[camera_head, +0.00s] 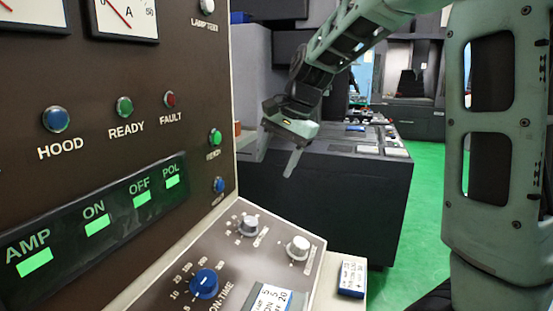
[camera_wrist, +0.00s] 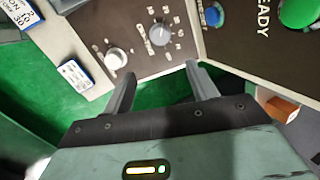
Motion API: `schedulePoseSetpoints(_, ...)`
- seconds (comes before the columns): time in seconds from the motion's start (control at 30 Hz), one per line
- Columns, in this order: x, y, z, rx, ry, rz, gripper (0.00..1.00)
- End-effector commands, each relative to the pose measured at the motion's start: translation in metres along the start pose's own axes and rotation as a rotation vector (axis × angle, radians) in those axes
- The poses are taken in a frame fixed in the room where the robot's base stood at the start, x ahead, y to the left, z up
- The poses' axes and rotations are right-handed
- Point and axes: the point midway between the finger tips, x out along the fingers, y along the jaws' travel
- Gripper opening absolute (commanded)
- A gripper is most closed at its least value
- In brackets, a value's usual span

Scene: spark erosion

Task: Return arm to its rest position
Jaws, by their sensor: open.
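My gripper (camera_head: 281,150) hangs from my green arm at the upper middle of the head view, to the right of the brown control panel (camera_head: 110,75). In the wrist view, the two fingers of my gripper (camera_wrist: 157,85) stand apart with nothing between them. Behind the fingertips lie the sloped console and its grey knob (camera_wrist: 160,35). The fingers appear clear of both knobs.
The sloped console (camera_head: 228,283) carries a blue knob (camera_head: 204,284). A blue-and-white box (camera_head: 352,278) sits on the ledge at its right. A dark cabinet (camera_head: 335,205) stands behind my gripper. Green floor (camera_head: 425,185) shows to the right.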

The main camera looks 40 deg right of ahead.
Motion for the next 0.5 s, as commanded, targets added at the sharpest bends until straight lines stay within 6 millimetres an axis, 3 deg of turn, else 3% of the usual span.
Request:
schedulePoseSetpoints(0.43, 0.0006, -0.0001, 0.0001, -0.001, 0.0, 0.0, 0.58)
schedulePoseSetpoints(0.5, 0.0049, -0.001, 0.0081, -0.031, -0.007, 0.007, 0.58)
